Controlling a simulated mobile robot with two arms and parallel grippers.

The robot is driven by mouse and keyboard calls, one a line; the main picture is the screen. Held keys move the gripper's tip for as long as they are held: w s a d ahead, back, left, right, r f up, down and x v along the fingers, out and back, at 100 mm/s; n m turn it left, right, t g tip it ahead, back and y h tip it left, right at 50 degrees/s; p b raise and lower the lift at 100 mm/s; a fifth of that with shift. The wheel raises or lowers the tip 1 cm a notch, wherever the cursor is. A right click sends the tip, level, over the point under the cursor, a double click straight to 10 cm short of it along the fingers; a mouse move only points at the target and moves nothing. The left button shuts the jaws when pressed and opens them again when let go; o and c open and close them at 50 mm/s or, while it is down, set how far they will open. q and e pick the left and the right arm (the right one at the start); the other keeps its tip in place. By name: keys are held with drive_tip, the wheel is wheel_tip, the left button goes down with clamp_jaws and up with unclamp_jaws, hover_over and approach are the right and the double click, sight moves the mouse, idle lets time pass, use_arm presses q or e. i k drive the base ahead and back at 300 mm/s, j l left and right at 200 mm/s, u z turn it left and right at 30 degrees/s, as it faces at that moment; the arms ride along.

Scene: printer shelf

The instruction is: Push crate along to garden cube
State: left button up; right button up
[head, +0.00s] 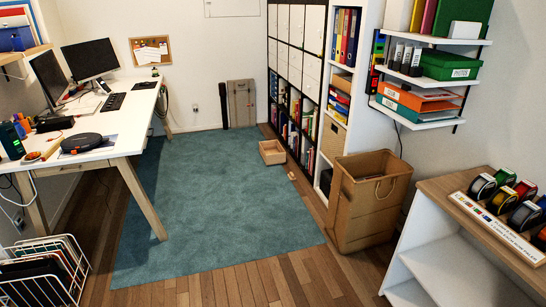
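A small, open, light-brown box (272,152) sits on the floor by the right edge of the teal rug, near the dark bookshelf. A large brown bin (368,210) with a rope handle stands on the wood floor in front of the white shelf. A white wire crate (72,262) holding dark flat items is at the lower left. I cannot tell which of these is the task's crate. Nothing is clearly recognisable as a garden cube. Neither of my grippers is in view.
The teal rug (215,200) is mostly clear. A white desk (95,130) stands at left, its wooden leg reaching the rug. A low shelf unit (440,210) with spools on top is at right. A small tan piece (291,176) lies near the small box.

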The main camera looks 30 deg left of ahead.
sight(271, 152)
drive_tip(key=i+j+u, duration=0.35)
drive_tip(key=i, duration=0.2)
drive_tip(key=i+j+u, duration=0.2)
drive_tip(key=i+u, duration=0.15)
drive_tip(key=i, duration=0.2)
drive_tip(key=i+u, duration=0.3)
drive_tip(key=i, duration=0.25)
drive_tip(key=i+j, duration=0.1)
drive_tip(key=i, duration=2.2)
